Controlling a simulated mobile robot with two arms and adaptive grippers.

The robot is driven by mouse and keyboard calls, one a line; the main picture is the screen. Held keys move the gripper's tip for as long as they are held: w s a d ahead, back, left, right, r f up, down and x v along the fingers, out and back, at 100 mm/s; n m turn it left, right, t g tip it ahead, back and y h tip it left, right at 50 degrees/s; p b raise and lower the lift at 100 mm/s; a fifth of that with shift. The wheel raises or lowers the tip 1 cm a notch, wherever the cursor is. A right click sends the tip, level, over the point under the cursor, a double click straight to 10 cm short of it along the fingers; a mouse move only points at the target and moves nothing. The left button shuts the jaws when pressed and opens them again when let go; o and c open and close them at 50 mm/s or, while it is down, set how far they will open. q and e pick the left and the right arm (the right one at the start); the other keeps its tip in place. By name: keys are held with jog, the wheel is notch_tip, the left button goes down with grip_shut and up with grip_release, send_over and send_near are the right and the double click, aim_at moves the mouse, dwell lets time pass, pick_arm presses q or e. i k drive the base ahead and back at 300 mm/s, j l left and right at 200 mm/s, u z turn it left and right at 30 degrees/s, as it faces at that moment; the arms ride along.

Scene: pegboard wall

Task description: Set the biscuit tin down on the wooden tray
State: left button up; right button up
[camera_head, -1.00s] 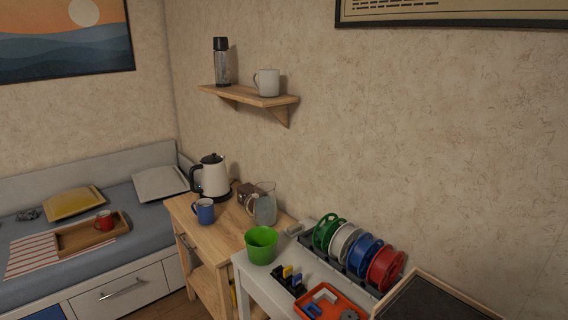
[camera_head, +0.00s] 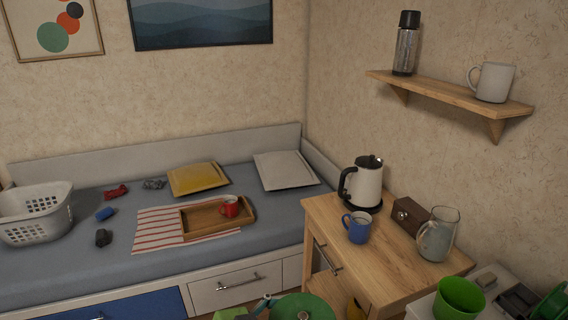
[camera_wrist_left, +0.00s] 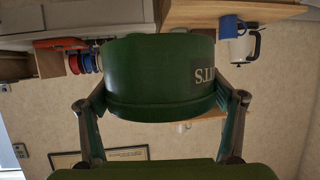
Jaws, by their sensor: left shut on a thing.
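The biscuit tin (camera_wrist_left: 160,78) is round and dark green with pale lettering. My left gripper (camera_wrist_left: 163,95) is shut on it, one finger on each side, in the left wrist view. The tin's green top also shows at the bottom edge of the head view (camera_head: 304,307), cut off by the frame, with part of my gripper at its left. The wooden tray (camera_head: 198,219) lies on the bed, partly over a red-and-white striped cloth (camera_head: 158,228). The tin is apart from the tray. My right gripper is out of view.
A yellow cushion (camera_head: 198,179) and a white cushion (camera_head: 285,171) lie behind the tray. A white basket (camera_head: 35,214) and small items are at left. A wooden cabinet (camera_head: 400,268) at right holds a kettle (camera_head: 364,184), blue mug (camera_head: 357,228), brown box and glass jug (camera_head: 438,235).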

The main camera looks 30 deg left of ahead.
aim_at(201, 221)
jog(key=i+j, duration=0.1)
jog(key=j, duration=0.4)
jog(key=i+j, duration=0.1)
jog(key=j, duration=0.45)
jog(key=i+j, duration=0.1)
jog(key=j, duration=0.4)
jog(key=i+j, duration=0.1)
jog(key=j, duration=0.45)
jog(key=i+j, duration=0.1)
jog(key=j, duration=0.4)
jog(key=i+j, duration=0.15)
jog(key=j, duration=0.4)
jog(key=i+j, duration=0.1)
jog(key=j, duration=0.4)
jog(key=i+j, duration=0.1)
jog(key=j, duration=0.45)
